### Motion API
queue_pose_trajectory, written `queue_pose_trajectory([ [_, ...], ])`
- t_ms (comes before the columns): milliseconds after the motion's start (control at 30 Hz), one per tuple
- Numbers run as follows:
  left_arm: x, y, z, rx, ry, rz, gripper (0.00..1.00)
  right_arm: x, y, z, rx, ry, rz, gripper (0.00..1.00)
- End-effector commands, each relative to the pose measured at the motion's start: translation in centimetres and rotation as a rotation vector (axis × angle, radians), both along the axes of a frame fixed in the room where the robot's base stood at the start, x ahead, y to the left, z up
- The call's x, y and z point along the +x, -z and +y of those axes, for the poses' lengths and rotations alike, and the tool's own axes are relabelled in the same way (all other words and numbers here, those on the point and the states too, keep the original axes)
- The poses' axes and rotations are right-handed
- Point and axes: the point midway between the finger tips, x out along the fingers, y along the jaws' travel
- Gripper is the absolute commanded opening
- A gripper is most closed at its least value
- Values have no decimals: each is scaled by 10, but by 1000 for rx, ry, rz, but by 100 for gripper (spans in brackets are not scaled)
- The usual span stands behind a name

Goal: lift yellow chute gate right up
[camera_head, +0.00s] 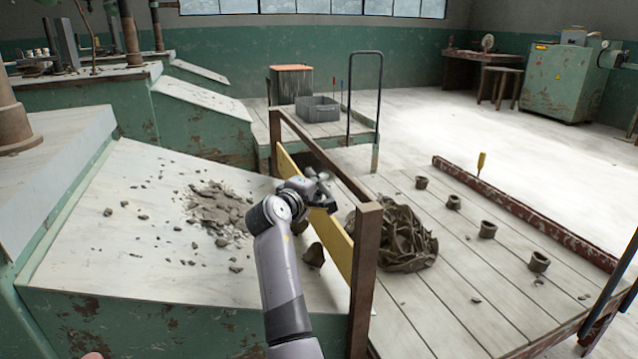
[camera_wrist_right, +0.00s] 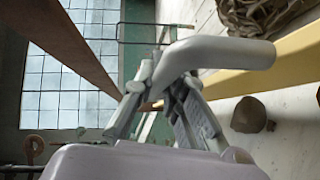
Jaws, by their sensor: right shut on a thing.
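The yellow chute gate (camera_head: 338,248) is a long board standing between brown posts, below a brown top rail (camera_head: 315,150). It appears low in the frame, its lower edge close to the pale sloping chute (camera_head: 130,270); I cannot tell if there is a gap under it. My right gripper (camera_head: 322,192) is at the middle of the gate. In the right wrist view its fingers (camera_wrist_right: 168,95) are shut on a grey bar handle (camera_wrist_right: 225,54), with the yellow gate (camera_wrist_right: 285,58) behind. The handle's joint with the gate is hidden. My left gripper is out of view.
Grey clay trimmings (camera_head: 218,210) lie on the chute, and a dark clod (camera_head: 314,254) lies near the gate. Beyond the gate, a crumpled dark sack (camera_head: 395,240) and several small clay pots (camera_head: 487,230) rest on planks. The brown near post (camera_head: 364,280) stands close to my right arm.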

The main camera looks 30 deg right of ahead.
Motion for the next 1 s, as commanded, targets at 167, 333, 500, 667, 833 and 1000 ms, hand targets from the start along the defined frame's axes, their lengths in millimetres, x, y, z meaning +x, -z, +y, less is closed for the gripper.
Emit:
queue_pose_trajectory([
  [167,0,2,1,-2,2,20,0,0,-12,-1,-7,-2,-15,0],
  [333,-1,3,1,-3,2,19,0,1,-12,-1,-7,-3,-17,0],
  [500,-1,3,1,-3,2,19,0,1,-12,-1,-7,-3,-17,18],
  [667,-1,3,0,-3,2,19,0,0,-11,0,-6,-2,-14,28],
  [833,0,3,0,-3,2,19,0,1,-11,0,-6,-2,-12,33],
  [1000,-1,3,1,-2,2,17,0,1,-10,0,-5,-4,-12,33],
])
